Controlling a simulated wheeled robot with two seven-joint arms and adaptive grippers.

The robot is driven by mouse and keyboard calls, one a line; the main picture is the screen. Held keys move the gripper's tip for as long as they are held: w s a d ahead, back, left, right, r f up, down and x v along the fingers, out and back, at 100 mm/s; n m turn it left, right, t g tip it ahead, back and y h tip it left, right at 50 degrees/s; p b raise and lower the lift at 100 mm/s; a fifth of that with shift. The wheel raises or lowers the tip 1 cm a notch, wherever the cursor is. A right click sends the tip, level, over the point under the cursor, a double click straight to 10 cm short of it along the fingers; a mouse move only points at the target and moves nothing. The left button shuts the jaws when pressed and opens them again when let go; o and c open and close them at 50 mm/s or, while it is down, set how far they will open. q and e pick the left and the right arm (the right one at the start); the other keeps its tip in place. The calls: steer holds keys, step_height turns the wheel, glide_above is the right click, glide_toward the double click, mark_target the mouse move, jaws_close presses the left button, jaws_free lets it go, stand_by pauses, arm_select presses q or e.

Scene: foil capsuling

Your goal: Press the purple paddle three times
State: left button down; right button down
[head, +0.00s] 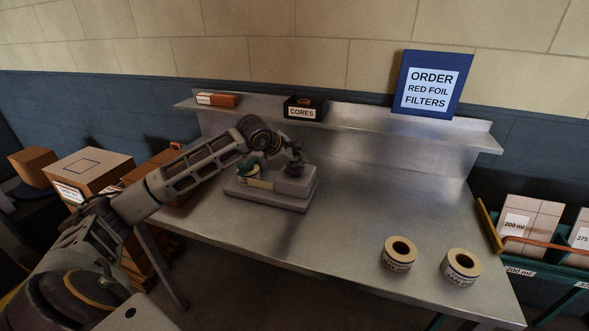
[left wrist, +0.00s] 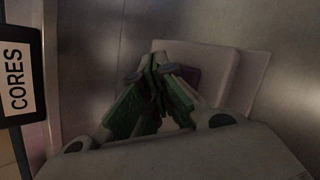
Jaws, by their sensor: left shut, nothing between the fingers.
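A grey machine (head: 300,190) with a stepped base stands on the metal bench, left of the middle in the head view. Its pale body also shows in the left wrist view (left wrist: 218,72). A small part of the purple paddle (left wrist: 191,74) shows there, just beyond and to the right of my fingertips. My left gripper (left wrist: 156,70) is shut and empty, with its green fingers drawn together over the machine. The fingers hide much of the paddle, and I cannot tell whether they touch it. In the head view my arm and gripper cover part of the machine. My right gripper is not in view.
A black box labelled CORES (head: 304,109) stands on the back shelf, close to my left wrist. Two tape rolls (head: 399,253) (head: 461,268) stand at the bench's front right. A blue order sign (head: 431,84) is on the shelf. The bench middle is clear.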

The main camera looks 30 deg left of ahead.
mark_target(297, 169)
arm_select(q)
steer(key=shift+f+b, duration=0.5)
steer(key=shift+f, duration=0.1)
stand_by(0.8)
steer(key=shift+r, duration=0.15)
steer(key=shift+r+p, duration=0.65)
steer(key=shift+r, duration=0.5)
steer(key=shift+r+p, duration=1.35)
steer(key=shift+r, duration=1.2)
steer(key=shift+f, duration=0.1)
